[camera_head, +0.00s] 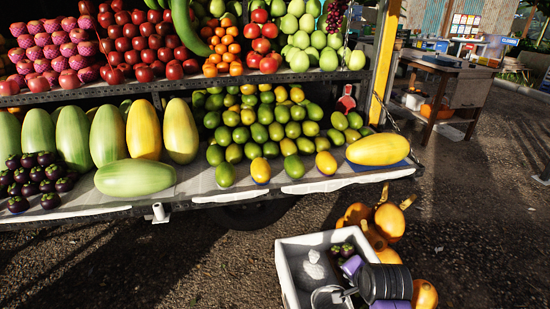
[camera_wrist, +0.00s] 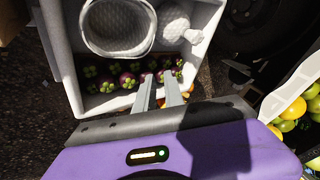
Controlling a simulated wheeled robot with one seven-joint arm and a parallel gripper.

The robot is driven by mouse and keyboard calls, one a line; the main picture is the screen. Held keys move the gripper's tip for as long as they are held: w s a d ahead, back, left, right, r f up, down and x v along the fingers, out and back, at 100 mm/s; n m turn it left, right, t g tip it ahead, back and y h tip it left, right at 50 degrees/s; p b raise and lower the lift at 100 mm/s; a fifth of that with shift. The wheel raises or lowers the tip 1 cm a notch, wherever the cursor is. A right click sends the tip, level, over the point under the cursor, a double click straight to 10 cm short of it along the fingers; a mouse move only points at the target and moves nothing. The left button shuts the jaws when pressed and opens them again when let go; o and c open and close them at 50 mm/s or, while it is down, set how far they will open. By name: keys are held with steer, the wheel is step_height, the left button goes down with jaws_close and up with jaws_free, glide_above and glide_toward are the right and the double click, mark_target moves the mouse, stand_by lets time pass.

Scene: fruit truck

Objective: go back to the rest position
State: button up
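My gripper (camera_wrist: 158,77) is over a white box in the wrist view. Its two grey fingers stand a little apart, with a narrow gap and nothing visibly held between them. The box's pale wall shows in the head view (camera_head: 287,276), on the ground in front of the fruit truck. Several dark purple mangosteens with green caps (camera_wrist: 127,80) lie in the box, partly behind the fingers. In the head view my purple and black wrist covers the right part of the box, and the fingers are hard to make out.
A round white basket (camera_wrist: 118,28) and a pale netted item (camera_wrist: 174,25) are also in the box. Orange pumpkins (camera_head: 389,222) lie close behind and right of it. The truck's fruit shelf (camera_head: 190,188) stands behind. A wooden table (camera_head: 447,68) is at far right; the ground at right is open.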

steer(key=s+a+r+n+t, duration=0.1)
steer(key=s+r+n+t, duration=0.3)
steer(key=s, duration=1.1)
steer(key=s+r+n+t, duration=0.1)
steer(key=s+r+n, duration=0.35)
steer(key=s, duration=0.95)
steer(key=s+a+r+n+t, duration=0.1)
steer(key=s+r+n+t, duration=0.35)
steer(key=s, duration=1.05)
step_height(320, 180, up, 17)
steer(key=m+g+p, duration=0.1)
steer(key=p, duration=1.4)
steer(key=shift+s+d+r+m+g+p, duration=0.15)
steer(key=shift+m+g+p, duration=0.2)
steer(key=shift+m+p, duration=0.05)
